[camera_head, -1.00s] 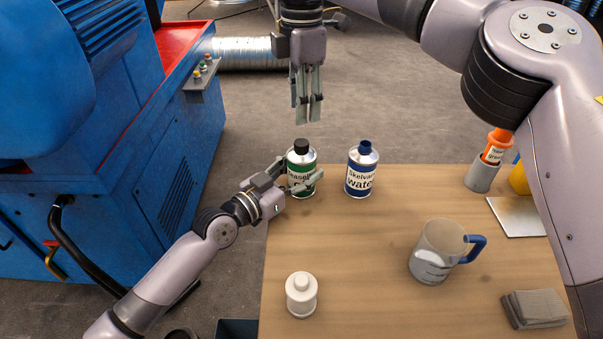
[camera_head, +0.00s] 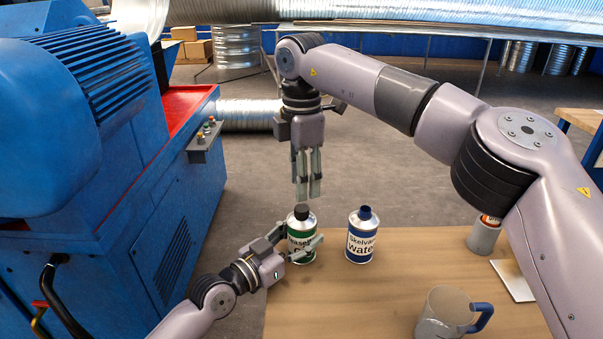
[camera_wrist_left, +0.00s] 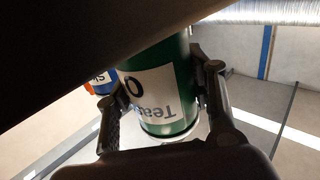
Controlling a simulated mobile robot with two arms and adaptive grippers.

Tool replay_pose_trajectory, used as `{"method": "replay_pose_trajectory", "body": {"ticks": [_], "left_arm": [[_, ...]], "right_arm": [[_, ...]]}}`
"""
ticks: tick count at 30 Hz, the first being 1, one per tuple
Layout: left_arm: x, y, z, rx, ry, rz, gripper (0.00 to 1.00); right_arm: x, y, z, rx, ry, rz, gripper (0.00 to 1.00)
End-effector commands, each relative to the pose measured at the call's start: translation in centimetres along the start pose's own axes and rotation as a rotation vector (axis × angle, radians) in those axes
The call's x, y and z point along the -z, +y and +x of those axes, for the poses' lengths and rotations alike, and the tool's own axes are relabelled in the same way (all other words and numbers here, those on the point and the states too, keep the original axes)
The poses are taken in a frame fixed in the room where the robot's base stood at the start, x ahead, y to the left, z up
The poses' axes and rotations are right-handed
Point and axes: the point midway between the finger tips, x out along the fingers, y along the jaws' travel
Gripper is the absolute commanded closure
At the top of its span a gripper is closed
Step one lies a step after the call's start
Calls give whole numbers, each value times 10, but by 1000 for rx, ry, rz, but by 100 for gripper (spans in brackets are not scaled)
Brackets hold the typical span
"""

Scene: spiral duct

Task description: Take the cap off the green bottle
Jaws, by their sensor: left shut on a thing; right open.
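The green bottle (camera_head: 301,238), with a white label, stands upright near the table's far edge. Its black cap (camera_head: 301,211) sits on top. My left gripper (camera_head: 300,250) is shut on the bottle's body from the left side. In the left wrist view the green bottle (camera_wrist_left: 170,95) sits between the two fingers, its label upside down in the picture. My right gripper (camera_head: 308,194) points down directly above the cap. Its fingers are open, with the tips close above the cap or level with it; contact cannot be told.
A blue-labelled bottle (camera_head: 361,240) with a blue cap stands just right of the green one. A measuring jug (camera_head: 440,315) with a blue handle and a grey cup (camera_head: 484,238) stand further right. A blue machine (camera_head: 120,190) is left of the table (camera_head: 330,300).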

Motion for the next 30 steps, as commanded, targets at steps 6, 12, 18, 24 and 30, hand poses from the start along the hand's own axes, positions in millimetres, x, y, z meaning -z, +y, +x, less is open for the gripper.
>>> {"method": "replay_pose_trajectory", "body": {"ticks": [6,12,18,24,30], "left_arm": [[0,0,0,0,0,0,100],[0,0,0,0,0,0,100],[0,0,0,0,0,0,100],[0,0,0,0,0,0,100],[0,0,0,0,0,0,100]], "right_arm": [[0,-1,36,3,1,0,60],[0,0,55,1,0,1,60],[0,0,59,0,0,2,60],[0,0,58,0,0,1,64],[0,0,58,0,1,1,77]]}}
